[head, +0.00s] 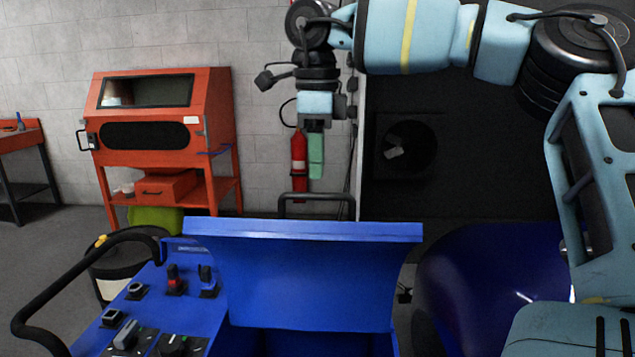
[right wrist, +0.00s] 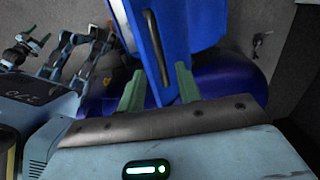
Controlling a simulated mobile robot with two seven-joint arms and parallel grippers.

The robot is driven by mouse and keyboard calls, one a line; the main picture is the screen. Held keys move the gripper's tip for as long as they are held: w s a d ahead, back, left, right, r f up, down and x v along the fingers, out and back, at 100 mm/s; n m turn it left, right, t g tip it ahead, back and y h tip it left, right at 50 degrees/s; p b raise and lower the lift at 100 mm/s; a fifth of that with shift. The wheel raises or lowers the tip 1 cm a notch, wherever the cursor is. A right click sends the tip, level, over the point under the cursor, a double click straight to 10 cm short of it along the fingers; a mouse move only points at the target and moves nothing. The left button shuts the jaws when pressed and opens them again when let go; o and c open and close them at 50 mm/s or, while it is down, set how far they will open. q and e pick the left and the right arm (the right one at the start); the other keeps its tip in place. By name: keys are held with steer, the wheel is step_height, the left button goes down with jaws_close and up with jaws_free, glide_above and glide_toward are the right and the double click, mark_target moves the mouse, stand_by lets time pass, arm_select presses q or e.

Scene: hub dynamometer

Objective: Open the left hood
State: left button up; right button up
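The blue hood (head: 310,275) stands raised on the blue machine, its broad face toward me and an open dark blue space below it. Its black bar handle (head: 316,197) rises behind the top edge. The handle also shows on the hood in the right wrist view (right wrist: 157,45). My right gripper (head: 316,177) points down just above the handle in the head view. In the right wrist view its green fingers (right wrist: 160,88) are apart, with nothing clearly gripped between them. My left gripper (right wrist: 30,42) seems to show small at the left of that view; its opening is unclear.
A control panel with switches (head: 175,280) and a curved black rail (head: 75,260) lie left of the hood. A glossy dark blue rounded body (head: 490,285) is at right. An orange cabinet (head: 150,140) and a red extinguisher (head: 298,155) stand behind. Grey floor is clear at far left.

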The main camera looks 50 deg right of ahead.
steer(key=shift+f, duration=2.25)
jaws_close()
